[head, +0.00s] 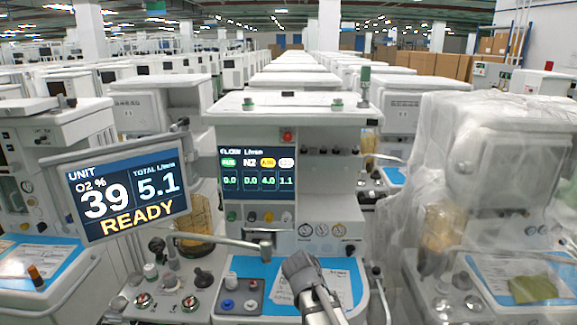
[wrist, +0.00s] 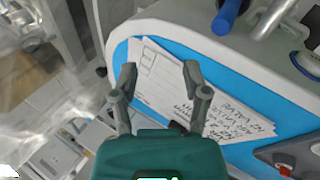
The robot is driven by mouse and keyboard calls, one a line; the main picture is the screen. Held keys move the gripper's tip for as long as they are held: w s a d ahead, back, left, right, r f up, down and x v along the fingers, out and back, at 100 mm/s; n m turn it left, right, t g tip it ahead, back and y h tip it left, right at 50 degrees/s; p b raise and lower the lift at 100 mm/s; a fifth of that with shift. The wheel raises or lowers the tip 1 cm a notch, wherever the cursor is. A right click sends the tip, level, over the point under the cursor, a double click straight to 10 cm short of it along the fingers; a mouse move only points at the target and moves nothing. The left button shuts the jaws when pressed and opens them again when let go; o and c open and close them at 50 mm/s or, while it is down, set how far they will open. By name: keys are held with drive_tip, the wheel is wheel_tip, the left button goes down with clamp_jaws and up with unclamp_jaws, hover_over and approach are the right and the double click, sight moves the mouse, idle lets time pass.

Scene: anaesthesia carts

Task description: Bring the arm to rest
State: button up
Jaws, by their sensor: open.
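My gripper (wrist: 160,76) is open in the wrist view, with its two dark fingers apart and nothing between them. Below the fingers lie white papers (wrist: 215,108) with handwriting, on the blue work surface (wrist: 113,60) of an anaesthesia cart. Whether the fingertips touch the papers cannot be told. In the head view my gripper (head: 300,268) is in front of the middle cart (head: 330,120), over its blue top and papers (head: 338,284). The fingers are hard to make out there.
A tilted monitor (head: 120,185) reading READY stands at the left on an arm. A small tray with knobs (head: 240,294) lies left of my gripper. A plastic-wrapped cart (head: 505,165) stands close at the right. Rows of carts fill the back.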

drive_tip(key=s+d+f+m+g+y, duration=0.1)
drive_tip(key=s+d+m+y, duration=0.1)
drive_tip(key=s+d+y, duration=0.3)
drive_tip(key=shift+s+d+f+g+y+p, duration=0.2)
drive_tip(key=shift+s+f+g+y+p, duration=0.15)
drive_tip(key=shift+s, duration=1.15)
